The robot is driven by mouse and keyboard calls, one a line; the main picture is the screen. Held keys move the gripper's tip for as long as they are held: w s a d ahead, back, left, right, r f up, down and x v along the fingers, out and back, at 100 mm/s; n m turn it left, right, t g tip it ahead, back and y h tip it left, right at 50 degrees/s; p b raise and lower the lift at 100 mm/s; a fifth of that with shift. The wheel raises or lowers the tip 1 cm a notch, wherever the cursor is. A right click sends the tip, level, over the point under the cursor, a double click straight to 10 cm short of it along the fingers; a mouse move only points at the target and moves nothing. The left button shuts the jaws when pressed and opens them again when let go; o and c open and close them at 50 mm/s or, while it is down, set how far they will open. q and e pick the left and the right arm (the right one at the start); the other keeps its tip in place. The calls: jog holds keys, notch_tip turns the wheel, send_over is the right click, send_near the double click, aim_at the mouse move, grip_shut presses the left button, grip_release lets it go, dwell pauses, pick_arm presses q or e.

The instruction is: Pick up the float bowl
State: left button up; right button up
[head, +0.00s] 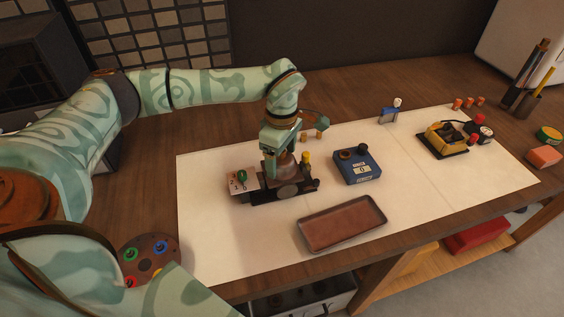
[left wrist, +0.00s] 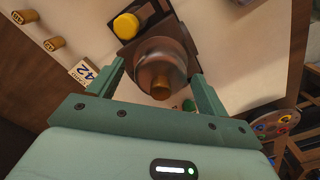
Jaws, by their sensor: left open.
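The float bowl is a rounded grey-brown metal cup with a brass plug on top, in the middle of the left wrist view (left wrist: 161,62). In the head view it (head: 284,173) sits on a dark fixture (head: 262,197) on the white mat, partly hidden by my gripper. My left gripper (head: 280,149) is above the bowl and points down. Its two fingers also show in the left wrist view (left wrist: 160,82), open, one on each side of the bowl. I cannot tell whether they touch it. My right gripper is not in view.
A yellow knob (left wrist: 126,26) stands close beside the bowl. A numbered card (head: 242,182) with a green piece lies left of the fixture. A blue device (head: 357,168) and an empty brown tray (head: 342,223) are to the right.

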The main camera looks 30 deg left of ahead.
pick_arm(q)
jog(key=shift+f, duration=0.25)
jog(key=c, duration=1.1)
jog(key=shift+r, duration=0.1)
